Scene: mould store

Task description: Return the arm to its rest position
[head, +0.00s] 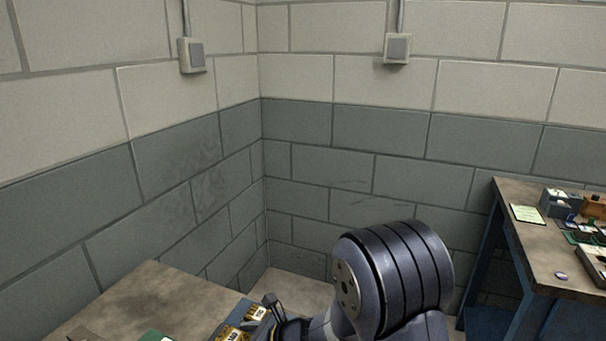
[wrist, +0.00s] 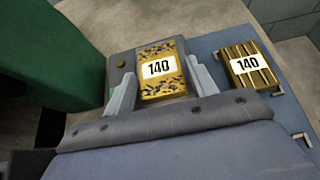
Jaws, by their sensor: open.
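My gripper (wrist: 158,66) is open in the wrist view, with one pale grey finger on each side of a brass block labelled 140 (wrist: 161,85). Gaps show between the fingers and the block; I cannot tell whether the block is between them or below. In the head view my arm's dark, ribbed link (head: 395,275) stands at the bottom centre and bends down to the left. Part of the gripper shows at the lower edge, beside labelled brass pieces (head: 236,325) on the left table; its fingertips are not clear there.
A second brass block labelled 140 (wrist: 249,64) lies to the right on a blue-grey surface (wrist: 215,45). A green object (wrist: 45,45) is at left. The left table (head: 140,300) and a right bench (head: 540,255) with several items flank my arm. Walls meet behind.

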